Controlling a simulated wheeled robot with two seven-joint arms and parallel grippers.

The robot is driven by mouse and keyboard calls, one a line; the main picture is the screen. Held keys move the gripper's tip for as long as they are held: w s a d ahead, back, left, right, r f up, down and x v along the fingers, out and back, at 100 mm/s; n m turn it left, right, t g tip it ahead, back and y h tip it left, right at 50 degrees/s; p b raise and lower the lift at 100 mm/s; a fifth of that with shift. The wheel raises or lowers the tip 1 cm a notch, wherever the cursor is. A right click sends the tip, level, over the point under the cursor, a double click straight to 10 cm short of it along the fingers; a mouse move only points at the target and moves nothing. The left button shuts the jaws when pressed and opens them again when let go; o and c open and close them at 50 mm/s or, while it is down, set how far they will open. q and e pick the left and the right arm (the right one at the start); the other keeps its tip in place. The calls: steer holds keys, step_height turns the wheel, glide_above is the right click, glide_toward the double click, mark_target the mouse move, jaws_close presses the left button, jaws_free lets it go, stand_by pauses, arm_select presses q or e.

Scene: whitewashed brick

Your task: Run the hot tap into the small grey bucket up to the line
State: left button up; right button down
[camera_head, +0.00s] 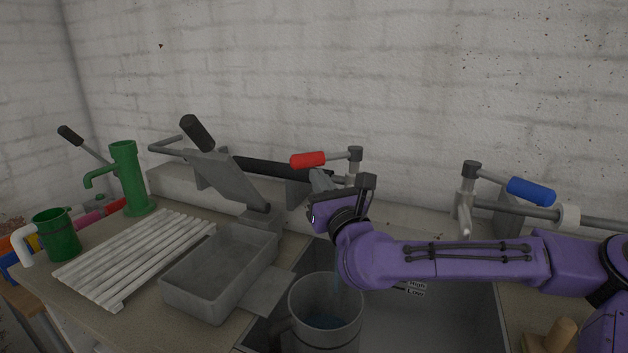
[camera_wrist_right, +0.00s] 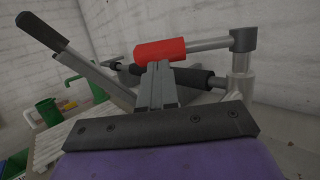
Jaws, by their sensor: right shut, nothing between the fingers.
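The hot tap has a red lever handle (camera_head: 308,160), which points left from its post (camera_head: 354,168). The small grey bucket (camera_head: 300,312) stands upright in the sink, with blue water (camera_head: 325,321) low inside. A faint pale streak above the water may be a stream; the spout is hidden behind my right arm. I cannot make out the bucket's line. My right gripper (camera_head: 318,180) is shut and empty, just below and in front of the red handle. In the right wrist view its fingertips (camera_wrist_right: 158,68) overlap the red handle (camera_wrist_right: 160,50); I cannot tell whether they touch.
A blue-handled tap (camera_head: 531,190) stands at right. The sink (camera_head: 455,325) carries a "High/Low" label (camera_head: 415,290). To the left are a grey tray (camera_head: 190,300), a white slatted rack (camera_head: 125,265), a lever press (camera_head: 235,185), a green pump (camera_head: 132,180) and a green mug (camera_head: 58,235).

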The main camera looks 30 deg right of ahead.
steer(key=shift+p+x, duration=0.3)
steer(key=shift+x, duration=0.95)
arm_select(q)
steer(key=shift+w+a+r, duration=0.15)
steer(key=shift+w+r, duration=0.2)
steer(key=shift+r, duration=0.3)
arm_select(e)
steer(key=shift+a, duration=0.15)
steer(key=shift+s, duration=0.1)
